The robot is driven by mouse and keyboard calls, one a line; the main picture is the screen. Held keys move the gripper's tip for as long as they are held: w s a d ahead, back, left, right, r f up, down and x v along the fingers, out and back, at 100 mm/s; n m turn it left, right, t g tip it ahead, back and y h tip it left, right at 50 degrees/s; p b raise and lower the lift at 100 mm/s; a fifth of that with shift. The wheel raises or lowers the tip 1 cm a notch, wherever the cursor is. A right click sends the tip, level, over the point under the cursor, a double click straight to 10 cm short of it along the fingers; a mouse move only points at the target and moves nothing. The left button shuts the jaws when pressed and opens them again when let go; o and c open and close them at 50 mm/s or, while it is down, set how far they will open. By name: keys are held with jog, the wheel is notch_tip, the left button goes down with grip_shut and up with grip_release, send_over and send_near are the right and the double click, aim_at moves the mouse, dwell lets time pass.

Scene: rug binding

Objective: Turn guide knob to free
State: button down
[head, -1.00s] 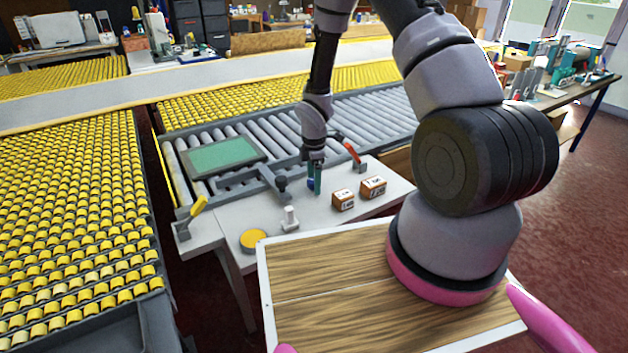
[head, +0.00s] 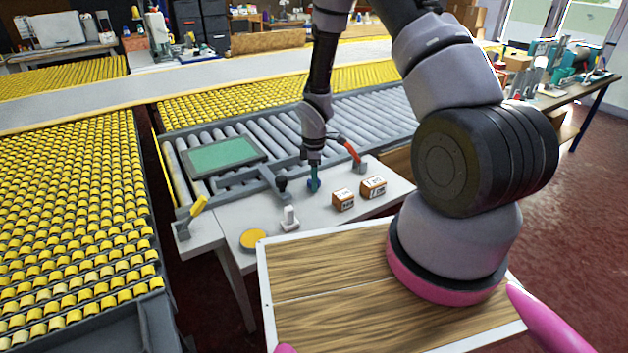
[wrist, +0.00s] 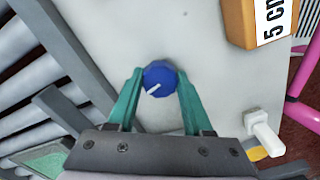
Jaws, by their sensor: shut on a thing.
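The blue guide knob (wrist: 160,78) has a white pointer line and stands on the white table plate. In the wrist view the line runs toward the lower left of the knob. My gripper (wrist: 159,88) has teal fingers, one on each side of the knob, and is shut on it. In the head view my gripper (head: 314,185) points straight down at the table plate, and only a little blue of the knob shows between the fingers. Any labels around the knob are not visible.
Two brown boxes (head: 343,199) with white labels stand right of the knob. A white switch (head: 290,218), a yellow disc (head: 253,239), a black-knobbed lever (head: 282,184) and a red-handled lever (head: 353,152) are nearby. A green pad (head: 225,157) lies on the rollers behind.

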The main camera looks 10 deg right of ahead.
jog(key=m, duration=0.5)
jog(key=shift+m, duration=0.3)
jog(key=m, duration=1.1)
jog(key=shift+m, duration=2.2)
jog(key=shift+c, duration=1.5)
grip_release()
jog(key=shift+r, duration=0.1)
